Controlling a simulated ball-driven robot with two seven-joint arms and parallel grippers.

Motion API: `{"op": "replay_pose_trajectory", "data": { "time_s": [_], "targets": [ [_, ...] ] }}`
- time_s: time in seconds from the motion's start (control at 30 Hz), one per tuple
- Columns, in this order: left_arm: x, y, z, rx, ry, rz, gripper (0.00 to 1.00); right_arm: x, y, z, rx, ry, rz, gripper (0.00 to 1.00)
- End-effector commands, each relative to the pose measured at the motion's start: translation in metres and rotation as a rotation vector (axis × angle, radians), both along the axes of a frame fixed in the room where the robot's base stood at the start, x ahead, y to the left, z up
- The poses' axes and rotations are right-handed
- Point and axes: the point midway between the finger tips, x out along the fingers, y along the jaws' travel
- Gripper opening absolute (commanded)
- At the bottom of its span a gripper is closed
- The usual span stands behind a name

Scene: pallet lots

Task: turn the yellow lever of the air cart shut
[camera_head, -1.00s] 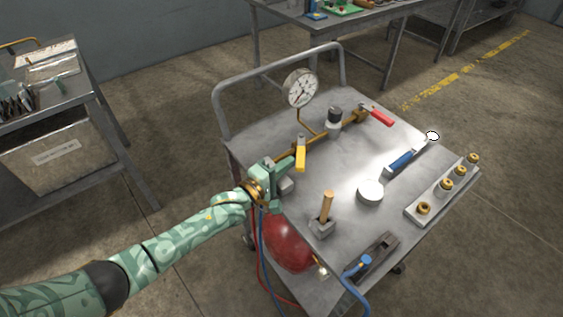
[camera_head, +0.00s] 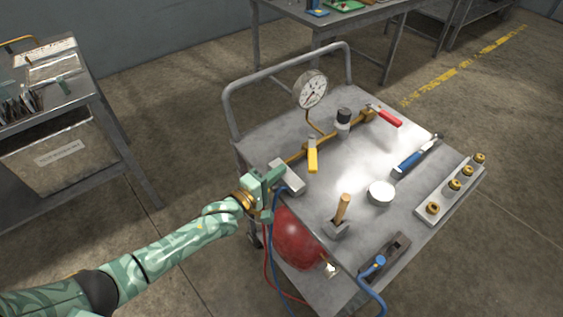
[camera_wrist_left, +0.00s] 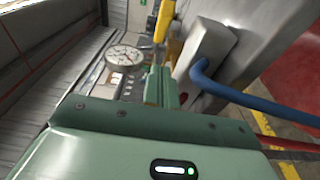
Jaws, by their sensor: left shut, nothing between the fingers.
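The yellow lever (camera_head: 312,158) sits on the brass pipe (camera_head: 326,140) of the air cart (camera_head: 352,172). It points toward the cart's near side, across the pipe's line. In the left wrist view the yellow lever (camera_wrist_left: 161,24) shows just beyond the fingertips. My left gripper (camera_head: 277,174) is at the cart's left edge, left of and apart from the lever. Its fingers (camera_wrist_left: 157,86) are shut and empty. A grey block (camera_head: 287,178) at the pipe's near end lies between gripper and lever. My right gripper is not in view.
A dial gauge (camera_head: 312,90) stands behind the lever, and a red lever (camera_head: 389,118) is farther along the pipe. A wooden-handled tool (camera_head: 341,210), a white round lid (camera_head: 381,194) and a red tank (camera_head: 297,238) are nearer. Blue hose (camera_head: 272,250) hangs close to my gripper.

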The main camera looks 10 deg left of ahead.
Motion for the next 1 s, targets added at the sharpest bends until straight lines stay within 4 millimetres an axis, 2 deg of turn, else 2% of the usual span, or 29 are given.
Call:
{"op": "replay_pose_trajectory", "data": {
  "time_s": [0.1, 0.3, 0.43, 0.47, 0.63, 0.73, 0.83, 1.0],
  "targets": [
    [-0.022, 0.002, 0.003, -0.002, 0.001, -0.001, 0.0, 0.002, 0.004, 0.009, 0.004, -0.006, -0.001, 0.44],
    [-0.058, 0.006, 0.003, -0.003, 0.001, 0.0, 0.0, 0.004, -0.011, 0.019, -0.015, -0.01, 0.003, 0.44],
    [-0.071, 0.008, 0.002, -0.001, -0.002, 0.0, 0.0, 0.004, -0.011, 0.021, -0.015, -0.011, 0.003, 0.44],
    [-0.069, 0.009, 0.002, 0.0, -0.009, 0.0, 0.0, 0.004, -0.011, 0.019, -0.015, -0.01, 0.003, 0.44],
    [-0.048, 0.044, -0.007, 0.078, -0.059, -0.074, 0.0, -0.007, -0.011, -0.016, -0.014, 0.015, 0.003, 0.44],
    [-0.048, 0.061, -0.006, 0.058, -0.033, -0.103, 0.0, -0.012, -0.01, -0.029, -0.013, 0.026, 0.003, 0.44],
    [-0.056, 0.062, -0.001, 0.012, 0.004, -0.101, 0.0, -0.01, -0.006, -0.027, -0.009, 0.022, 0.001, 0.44],
    [-0.043, 0.052, 0.004, -0.004, -0.003, -0.085, 0.0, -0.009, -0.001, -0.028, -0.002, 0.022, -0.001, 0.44]
  ]
}}
